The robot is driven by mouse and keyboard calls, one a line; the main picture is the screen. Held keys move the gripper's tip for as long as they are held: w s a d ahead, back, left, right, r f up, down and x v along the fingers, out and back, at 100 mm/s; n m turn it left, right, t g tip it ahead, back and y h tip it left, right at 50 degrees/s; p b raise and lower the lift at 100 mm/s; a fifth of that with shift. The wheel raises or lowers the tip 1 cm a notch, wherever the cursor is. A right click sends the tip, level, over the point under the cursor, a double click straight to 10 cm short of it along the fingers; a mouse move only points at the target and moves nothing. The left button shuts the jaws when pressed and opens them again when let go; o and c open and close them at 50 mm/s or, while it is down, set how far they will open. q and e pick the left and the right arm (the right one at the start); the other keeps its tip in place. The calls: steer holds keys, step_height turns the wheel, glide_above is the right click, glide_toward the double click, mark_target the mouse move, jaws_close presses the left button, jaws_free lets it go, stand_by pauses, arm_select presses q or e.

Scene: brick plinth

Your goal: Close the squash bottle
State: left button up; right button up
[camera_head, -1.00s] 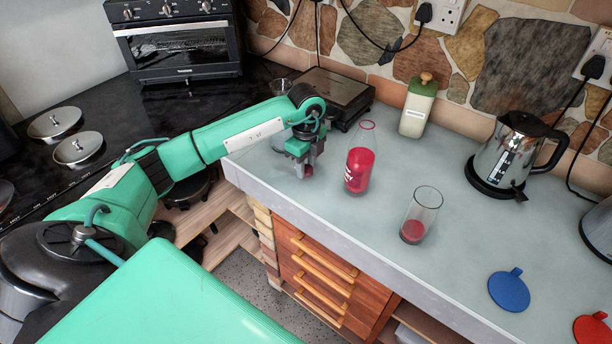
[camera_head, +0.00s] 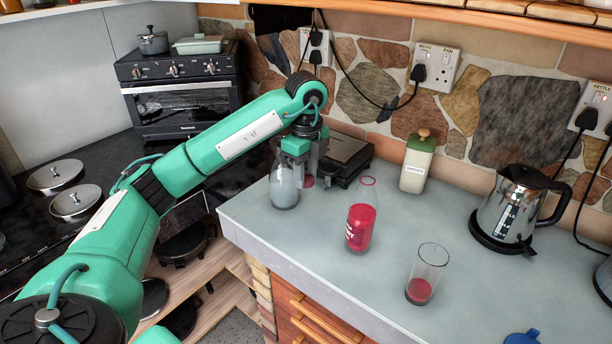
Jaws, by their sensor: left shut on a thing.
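The squash bottle (camera_head: 361,226) is clear, with red squash and white lettering. It stands upright on the worktop with its top open. My left gripper (camera_head: 308,178) points down, left of the bottle and apart from it, raised above the worktop. It is shut on a small red thing (camera_head: 308,182), which looks like the bottle's cap; the fingers hide part of it. My right gripper is not in view.
A glass jar (camera_head: 285,188) with pale contents stands close left of my gripper. A glass (camera_head: 419,288) with some red drink stands right of the bottle. A green-and-cream container (camera_head: 416,165), a dark scale (camera_head: 346,160) and a kettle (camera_head: 510,207) stand behind.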

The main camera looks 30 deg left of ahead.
arm_select(q)
steer(key=m, duration=0.1)
steer(key=d+f+m, duration=0.1)
steer(key=m, duration=0.1)
steer(key=shift+s, duration=0.2)
steer(key=s+d+f+n, duration=1.3)
steer(key=d+f+n, duration=0.1)
steer(key=n, duration=0.7)
steer(key=shift+n, duration=0.4)
steer(key=shift+f, duration=0.1)
